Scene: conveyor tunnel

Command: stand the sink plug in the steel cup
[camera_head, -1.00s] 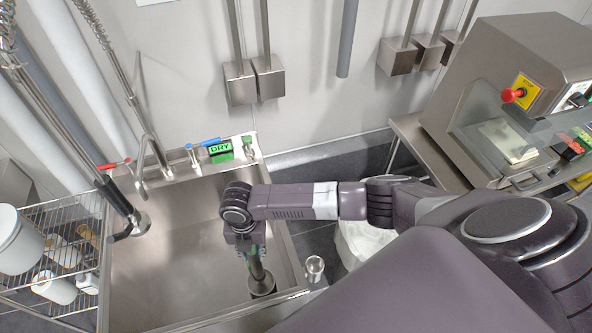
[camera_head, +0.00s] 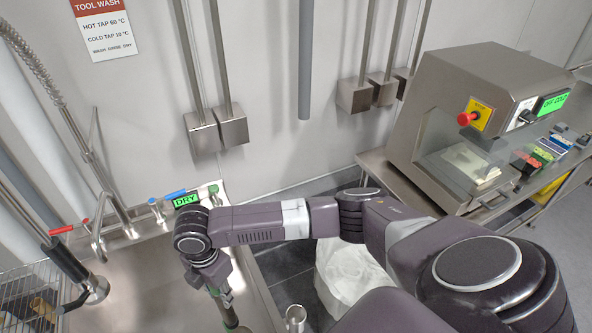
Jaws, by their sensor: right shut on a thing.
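My right gripper (camera_head: 223,295) hangs pointing down over the right side of the sink, shut on the sink plug (camera_head: 231,315). The steel cup (camera_head: 295,315) stands to the right of the gripper, by the sink's right edge, apart from the plug. Only the upper part of the cup is in view. My left gripper is not in view.
The steel sink (camera_head: 125,285) has taps and a green DRY sign (camera_head: 187,200) along its back. A spray hose (camera_head: 75,125) hangs at left, above a wire rack (camera_head: 25,300). A white bag (camera_head: 345,275) stands right of the cup. A steel machine (camera_head: 480,110) is at right.

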